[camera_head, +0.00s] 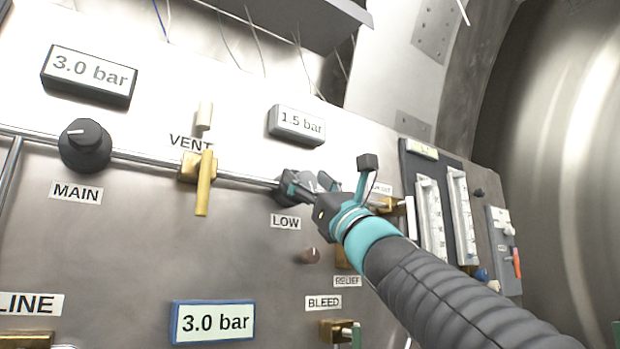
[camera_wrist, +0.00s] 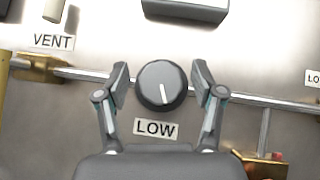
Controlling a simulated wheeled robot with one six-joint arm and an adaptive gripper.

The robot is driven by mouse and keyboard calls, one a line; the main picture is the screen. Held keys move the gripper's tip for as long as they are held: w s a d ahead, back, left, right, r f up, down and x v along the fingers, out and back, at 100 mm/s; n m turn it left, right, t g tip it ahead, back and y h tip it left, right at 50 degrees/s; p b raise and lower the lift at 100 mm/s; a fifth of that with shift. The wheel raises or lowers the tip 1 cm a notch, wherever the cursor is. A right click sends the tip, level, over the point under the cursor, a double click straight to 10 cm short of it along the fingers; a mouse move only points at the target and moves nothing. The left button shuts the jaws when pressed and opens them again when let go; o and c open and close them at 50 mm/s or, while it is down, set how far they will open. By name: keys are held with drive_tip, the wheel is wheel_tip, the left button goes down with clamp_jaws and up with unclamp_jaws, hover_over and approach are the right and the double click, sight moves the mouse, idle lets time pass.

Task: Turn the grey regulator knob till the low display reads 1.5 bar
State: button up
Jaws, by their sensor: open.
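The grey regulator knob (camera_wrist: 161,86) stands above the LOW label (camera_wrist: 156,129) in the wrist view, its white pointer line aimed nearly straight down. My gripper (camera_wrist: 162,88) is open, with one finger on each side of the knob and a small gap visible on both sides. In the head view my gripper (camera_head: 300,187) is at the panel and hides most of the knob. The low display (camera_head: 297,125), a grey box above the knob, reads 1.5 bar.
The black MAIN knob (camera_head: 85,146) sits at the left below a display (camera_head: 90,76) reading 3.0 bar. The yellow VENT lever (camera_head: 204,183) hangs down left of my gripper. A blue-framed display (camera_head: 213,322) below reads 3.0 bar. Flow tubes (camera_head: 431,220) stand to the right.

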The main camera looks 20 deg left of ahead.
drive_tip(key=c, duration=1.1)
drive_tip(key=shift+n+g, duration=0.3)
drive_tip(key=shift+g, duration=0.1)
drive_tip(key=shift+c, duration=0.2)
drive_tip(key=shift+n+y, duration=0.3)
drive_tip(key=o, duration=1.1)
drive_tip(key=shift+o, duration=0.2)
drive_tip(key=v, duration=1.2)
